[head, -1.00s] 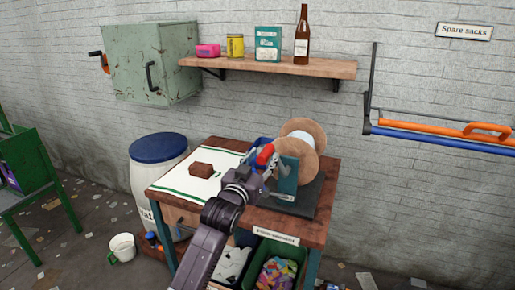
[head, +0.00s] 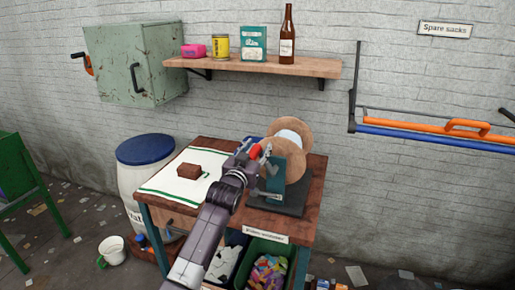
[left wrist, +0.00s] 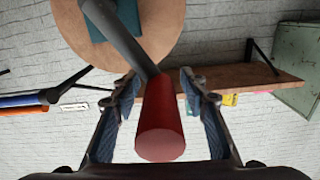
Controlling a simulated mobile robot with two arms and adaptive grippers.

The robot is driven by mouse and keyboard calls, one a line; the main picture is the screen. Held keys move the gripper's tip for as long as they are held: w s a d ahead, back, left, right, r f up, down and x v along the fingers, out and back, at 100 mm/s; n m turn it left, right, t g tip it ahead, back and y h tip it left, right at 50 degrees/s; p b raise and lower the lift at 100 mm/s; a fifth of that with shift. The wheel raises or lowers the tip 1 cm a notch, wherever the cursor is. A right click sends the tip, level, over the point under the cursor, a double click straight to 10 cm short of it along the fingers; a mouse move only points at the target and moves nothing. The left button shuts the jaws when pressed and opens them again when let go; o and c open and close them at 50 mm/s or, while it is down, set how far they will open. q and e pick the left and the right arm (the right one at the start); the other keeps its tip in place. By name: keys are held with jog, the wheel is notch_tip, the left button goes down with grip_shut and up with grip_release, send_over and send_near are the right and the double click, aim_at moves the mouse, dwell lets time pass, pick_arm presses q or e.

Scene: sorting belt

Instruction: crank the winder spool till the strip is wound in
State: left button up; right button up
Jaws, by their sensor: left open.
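The winder (head: 270,176) stands on a dark base at the right of the wooden table, with a pale brown spool (head: 297,165) and a teal bracket. Its red crank handle (head: 256,151) also shows in the left wrist view (left wrist: 161,125), on a grey crank arm (left wrist: 120,35). My left gripper (head: 250,153) is open at the handle. In the left wrist view its fingers (left wrist: 160,92) stand either side of the handle, with gaps visible. The white strip (head: 165,183) with green edges lies flat on the table's left part. My right gripper is out of view.
A brown block (head: 188,170) sits on the strip. A shelf (head: 260,67) with several items and a green cabinet (head: 133,65) hang on the wall. A blue-lidded drum (head: 146,150) stands left of the table. Bins (head: 268,273) sit below.

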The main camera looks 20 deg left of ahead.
pick_arm(q)
grip_shut()
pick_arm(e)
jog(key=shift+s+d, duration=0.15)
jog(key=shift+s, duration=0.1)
pick_arm(q)
jog(key=shift+d+r+m, duration=0.1)
jog(key=shift+m, duration=0.2)
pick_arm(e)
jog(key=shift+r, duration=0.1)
